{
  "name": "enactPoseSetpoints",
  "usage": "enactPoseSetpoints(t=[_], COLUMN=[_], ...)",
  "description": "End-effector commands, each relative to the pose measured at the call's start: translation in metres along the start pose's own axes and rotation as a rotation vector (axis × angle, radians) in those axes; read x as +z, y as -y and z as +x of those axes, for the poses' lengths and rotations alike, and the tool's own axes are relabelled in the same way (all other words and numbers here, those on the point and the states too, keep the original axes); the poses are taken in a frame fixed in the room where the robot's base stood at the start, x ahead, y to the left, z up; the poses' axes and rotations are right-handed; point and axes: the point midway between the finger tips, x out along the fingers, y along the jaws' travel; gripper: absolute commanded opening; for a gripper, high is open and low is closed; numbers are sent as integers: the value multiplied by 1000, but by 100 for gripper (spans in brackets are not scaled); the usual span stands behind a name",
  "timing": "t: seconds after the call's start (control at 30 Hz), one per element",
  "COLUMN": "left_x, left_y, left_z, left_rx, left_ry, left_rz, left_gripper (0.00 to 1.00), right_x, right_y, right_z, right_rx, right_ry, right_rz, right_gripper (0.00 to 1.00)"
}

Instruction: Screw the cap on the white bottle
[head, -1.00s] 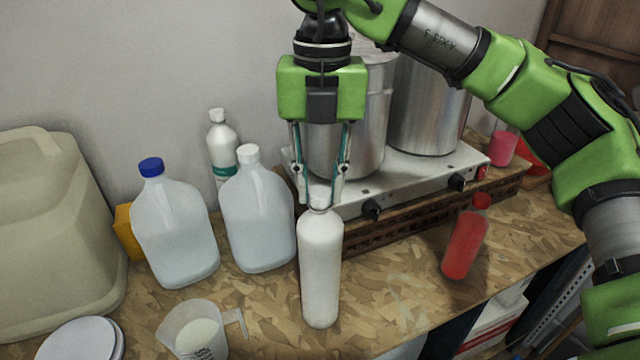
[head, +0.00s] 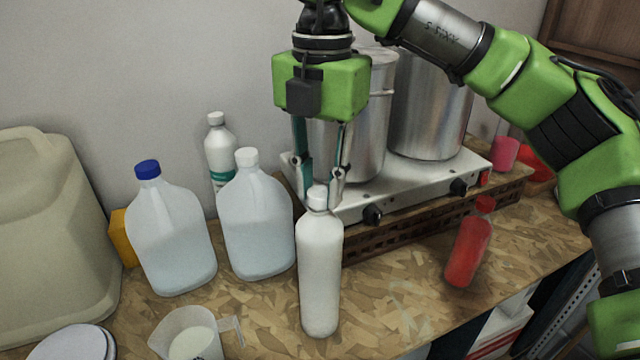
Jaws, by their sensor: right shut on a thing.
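The white bottle (head: 320,270) stands upright on the wooden worktop near its front edge. Its white cap (head: 317,197) sits at the top of the neck; I cannot tell how tightly it is seated. My right gripper (head: 319,199) points straight down over the bottle, with its fingertips on either side of the cap, shut on it. The gripper's body is turned at an angle. My left gripper is not in view.
Two clear jugs stand to the left, one with a blue cap (head: 172,235) and one with a white cap (head: 257,222). A measuring jug (head: 190,335) is at the front left. A hot plate (head: 405,185) with steel pots stands behind. A red bottle (head: 468,248) is at right.

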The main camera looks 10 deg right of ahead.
Motion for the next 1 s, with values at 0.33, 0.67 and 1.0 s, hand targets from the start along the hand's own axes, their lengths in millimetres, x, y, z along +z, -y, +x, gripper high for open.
enactPoseSetpoints(t=[0.33,0.67,1.0], left_x=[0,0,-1], left_y=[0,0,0], left_z=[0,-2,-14], left_rx=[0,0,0], left_ry=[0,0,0], left_rz=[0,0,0], left_gripper=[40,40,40], right_x=[0,0,-1], right_y=[0,0,-2], right_z=[0,-3,-4], right_rx=[-1,0,0], right_ry=[0,-1,-7], right_rz=[-2,-34,-439], right_gripper=[33,33,33])
